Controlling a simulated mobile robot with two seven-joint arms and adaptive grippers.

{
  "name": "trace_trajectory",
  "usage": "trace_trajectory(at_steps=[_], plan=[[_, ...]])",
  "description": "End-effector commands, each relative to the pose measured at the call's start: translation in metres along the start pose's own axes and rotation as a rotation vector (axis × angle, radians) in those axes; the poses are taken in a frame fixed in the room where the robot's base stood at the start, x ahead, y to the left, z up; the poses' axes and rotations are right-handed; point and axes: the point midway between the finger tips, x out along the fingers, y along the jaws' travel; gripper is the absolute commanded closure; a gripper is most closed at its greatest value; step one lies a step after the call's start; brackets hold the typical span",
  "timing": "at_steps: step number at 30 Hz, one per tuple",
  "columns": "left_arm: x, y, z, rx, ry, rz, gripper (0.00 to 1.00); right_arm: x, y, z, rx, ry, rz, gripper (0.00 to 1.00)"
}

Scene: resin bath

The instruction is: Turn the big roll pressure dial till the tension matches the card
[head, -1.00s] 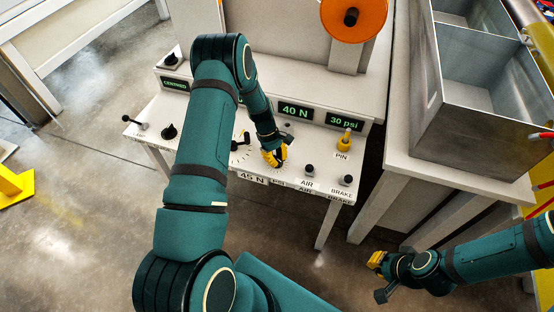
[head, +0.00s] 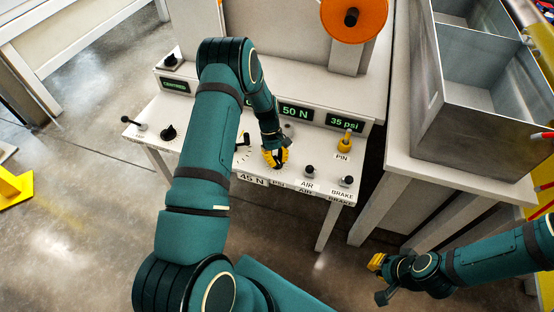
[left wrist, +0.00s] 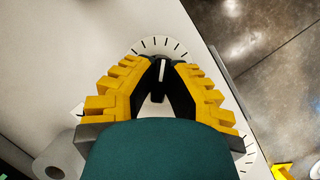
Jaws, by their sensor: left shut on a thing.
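My left gripper (head: 275,158) is shut on a dark dial knob on the panel, above the PSI label. The knob (left wrist: 158,90) shows between the yellow-padded fingers in the left wrist view, with a white pointer line and a ring of black ticks. The fingers hide much of it. The tension display (head: 295,112) reads 50 N and the pressure display (head: 344,122) reads 35 psi. The card (head: 252,179) on the front edge reads 45 N. My right gripper (head: 377,276) is away from the panel, over the floor at lower right; its opening is unclear.
A ticked dial (head: 243,143) is just left of the left gripper, partly behind my arm. The AIR knob (head: 309,171), BRAKE knob (head: 347,181) and yellow PIN (head: 346,138) stand to the right. A metal bin (head: 465,130) stands on the neighbouring table.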

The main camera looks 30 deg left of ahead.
Motion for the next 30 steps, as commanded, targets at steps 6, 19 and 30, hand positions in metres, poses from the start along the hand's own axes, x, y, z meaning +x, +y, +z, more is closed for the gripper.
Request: trace_trajectory(at_steps=[6,19,30], plan=[[0.002,-0.001,0.001,-0.001,-0.004,-0.002,0.58,0.000,0.000,0.000,0.000,0.000,0.000,1.00],[-0.018,0.001,0.000,0.000,0.001,0.002,0.58,0.000,0.000,0.000,0.000,0.000,0.000,1.00],[-0.090,0.000,0.000,-0.001,0.001,0.001,0.58,0.000,0.000,0.000,0.000,0.000,0.000,1.00]])
